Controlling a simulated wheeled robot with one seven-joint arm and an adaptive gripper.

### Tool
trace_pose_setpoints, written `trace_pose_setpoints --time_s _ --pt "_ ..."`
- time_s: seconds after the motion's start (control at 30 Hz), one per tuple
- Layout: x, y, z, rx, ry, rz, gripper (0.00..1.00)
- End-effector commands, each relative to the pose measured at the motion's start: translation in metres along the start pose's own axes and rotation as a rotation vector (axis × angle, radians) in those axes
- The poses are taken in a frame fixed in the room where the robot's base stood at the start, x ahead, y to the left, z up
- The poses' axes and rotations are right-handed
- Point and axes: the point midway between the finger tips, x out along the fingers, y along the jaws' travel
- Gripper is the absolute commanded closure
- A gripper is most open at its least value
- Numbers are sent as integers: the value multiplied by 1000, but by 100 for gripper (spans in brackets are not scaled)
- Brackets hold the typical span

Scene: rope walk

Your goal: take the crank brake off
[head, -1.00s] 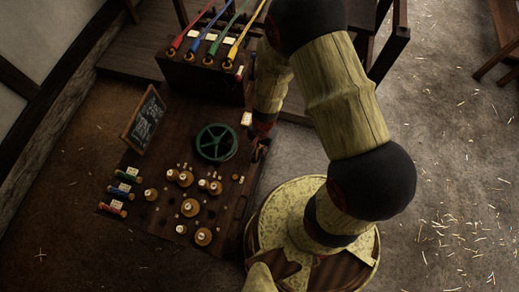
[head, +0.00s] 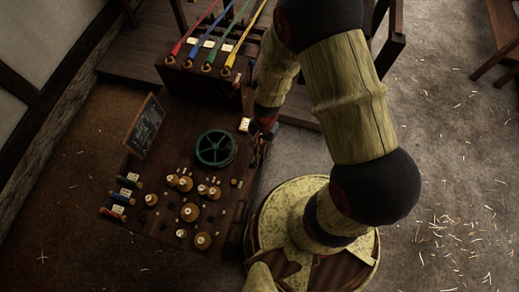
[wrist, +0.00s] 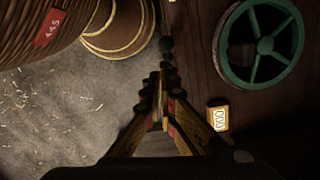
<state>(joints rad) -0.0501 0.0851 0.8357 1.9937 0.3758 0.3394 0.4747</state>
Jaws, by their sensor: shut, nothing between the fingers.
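The green spoked crank wheel (head: 215,148) lies on the dark wooden bench, and it also shows at the upper right of the wrist view (wrist: 265,45). A small dark round knob (wrist: 167,45) stands just beyond my fingertips at the bench edge; it may be the brake's handle, but I cannot tell. My gripper (wrist: 163,80) is shut and empty, its tips close to the knob. I cannot tell whether they touch. In the head view my gripper (head: 263,133) is right of the wheel, partly hidden by my arm.
A yellow-framed counter (wrist: 218,117) sits below the wheel in the wrist view. Several wooden pegs and spools (head: 190,212) stand on the bench front. A chalkboard (head: 145,127) leans at its left. A box with coloured ropes (head: 205,78) is behind. Straw-strewn floor (head: 450,190) lies right.

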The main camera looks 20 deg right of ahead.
Motion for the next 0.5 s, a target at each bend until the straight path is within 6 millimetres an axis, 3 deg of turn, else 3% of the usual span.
trace_pose_setpoints --time_s 0.03,0.2,0.5 --pt "-12 0 5 -2 2 -3 100" --pt "-38 3 20 -2 2 -1 100" --pt "-56 5 30 1 0 0 100"
